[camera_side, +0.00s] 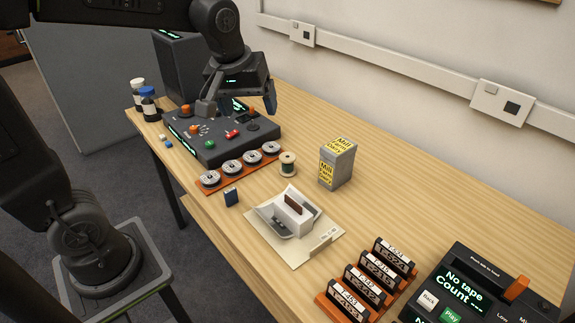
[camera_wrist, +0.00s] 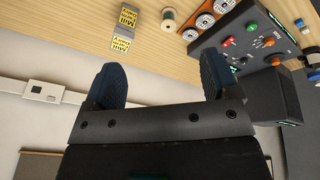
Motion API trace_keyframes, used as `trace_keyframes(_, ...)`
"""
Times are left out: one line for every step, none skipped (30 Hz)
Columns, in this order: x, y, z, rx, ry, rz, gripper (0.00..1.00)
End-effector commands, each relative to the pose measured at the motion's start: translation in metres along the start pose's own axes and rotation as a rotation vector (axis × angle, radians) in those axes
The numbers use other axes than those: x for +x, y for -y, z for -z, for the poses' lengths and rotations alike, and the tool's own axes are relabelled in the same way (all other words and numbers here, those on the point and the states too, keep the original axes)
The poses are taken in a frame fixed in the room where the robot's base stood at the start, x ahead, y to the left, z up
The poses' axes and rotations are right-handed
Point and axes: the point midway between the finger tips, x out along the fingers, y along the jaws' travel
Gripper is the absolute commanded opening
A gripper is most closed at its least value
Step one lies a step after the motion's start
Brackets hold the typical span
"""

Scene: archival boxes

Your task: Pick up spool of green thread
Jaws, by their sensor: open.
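The spool of thread (camera_side: 288,164) stands upright on the wooden table, in the side view between the orange rack of reels and the grey box with yellow labels. Its thread looks dark green there. The spool also shows near the top of the wrist view (camera_wrist: 169,20), apart from my fingers. My gripper (camera_side: 243,103) is above the far part of the dark control panel, behind and left of the spool in the side view. In the wrist view my gripper (camera_wrist: 161,82) has its two blue fingers spread wide with nothing between them.
The grey box (camera_side: 338,164) stands just right of the spool. The orange rack (camera_side: 238,168) of reels and the control panel (camera_side: 209,132) lie to its left. A white tray (camera_side: 296,212) sits in front. Bare table (camera_side: 410,190) lies right of the grey box, before the wall.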

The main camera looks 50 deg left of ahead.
Motion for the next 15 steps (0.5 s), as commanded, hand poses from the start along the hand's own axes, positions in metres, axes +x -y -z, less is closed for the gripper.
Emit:
trace_keyframes(0.015,-0.007,0.018,-0.084,0.023,0.028,0.81)
trace_keyframes(0.022,-0.01,0.027,-0.136,0.03,0.041,0.81)
trace_keyframes(0.032,-0.015,0.039,-0.205,0.04,0.059,0.81)
trace_keyframes(0.041,-0.018,0.048,-0.256,0.046,0.074,0.81)
trace_keyframes(0.05,-0.02,0.057,-0.308,0.053,0.09,0.81)
trace_keyframes(0.063,-0.023,0.068,-0.376,0.06,0.111,0.81)
trace_keyframes(0.073,-0.025,0.076,-0.428,0.064,0.126,0.81)
trace_keyframes(0.084,-0.027,0.084,-0.479,0.068,0.141,0.81)
trace_keyframes(0.099,-0.029,0.093,-0.548,0.073,0.163,0.81)
trace_keyframes(0.11,-0.03,0.101,-0.6,0.076,0.18,0.81)
trace_keyframes(0.122,-0.03,0.107,-0.649,0.077,0.197,0.81)
trace_keyframes(0.137,-0.03,0.115,-0.713,0.078,0.219,0.81)
trace_keyframes(0.149,-0.03,0.12,-0.759,0.078,0.234,0.81)
trace_keyframes(0.16,-0.03,0.125,-0.802,0.078,0.249,0.81)
trace_keyframes(0.173,-0.03,0.13,-0.856,0.077,0.267,0.81)
